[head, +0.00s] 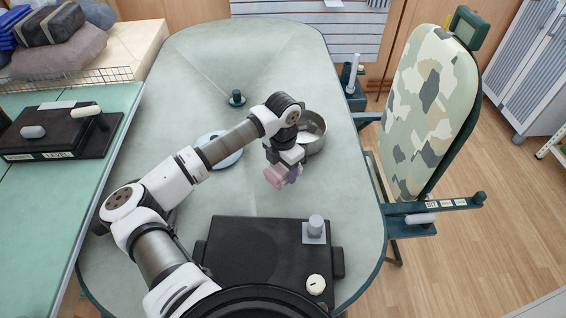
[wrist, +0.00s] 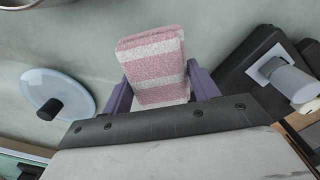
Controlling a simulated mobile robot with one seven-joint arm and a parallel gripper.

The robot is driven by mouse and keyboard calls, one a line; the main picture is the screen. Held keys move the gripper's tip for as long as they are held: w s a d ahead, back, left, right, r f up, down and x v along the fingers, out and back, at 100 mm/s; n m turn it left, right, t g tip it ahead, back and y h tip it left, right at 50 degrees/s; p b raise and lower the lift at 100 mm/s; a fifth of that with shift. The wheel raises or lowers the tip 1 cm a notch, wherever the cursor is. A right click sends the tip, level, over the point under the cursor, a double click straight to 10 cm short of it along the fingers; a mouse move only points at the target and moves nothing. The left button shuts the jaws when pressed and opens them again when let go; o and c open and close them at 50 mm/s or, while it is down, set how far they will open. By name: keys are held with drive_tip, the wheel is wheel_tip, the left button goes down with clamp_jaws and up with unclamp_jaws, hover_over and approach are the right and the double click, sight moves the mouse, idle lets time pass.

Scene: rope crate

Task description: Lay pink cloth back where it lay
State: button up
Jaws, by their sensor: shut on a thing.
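The pink cloth (head: 274,178) is folded into a small bundle, and the wrist view shows its pink and white stripes (wrist: 152,66). My gripper (head: 289,174) is shut on it, with one purple finger on each side of the cloth in the wrist view (wrist: 160,92). The cloth is over the middle of the grey-green table (head: 200,80). I cannot tell whether its lower edge touches the table top.
A metal pot (head: 314,132) stands just behind my gripper. A pale round lid with a dark knob (head: 228,160) lies to the left. A black box (head: 250,262) with a grey knob (head: 316,228) is in front. A small dark green knob (head: 237,98) stands farther back. A camouflage-covered chair (head: 425,110) is at the right.

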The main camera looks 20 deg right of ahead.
drive_tip(key=shift+f+b, duration=0.1)
drive_tip(key=shift+b, duration=0.4)
wheel_tip(320, 180, down, 6)
drive_tip(key=b, duration=0.5)
drive_tip(key=shift+f+b, duration=0.45)
drive_tip(key=shift+b, duration=0.2)
drive_tip(key=o, duration=1)
drive_tip(key=shift+r, duration=0.15)
wheel_tip(320, 180, up, 14)
drive_tip(key=shift+f+b, duration=0.2)
drive_tip(key=shift+b, duration=1.05)
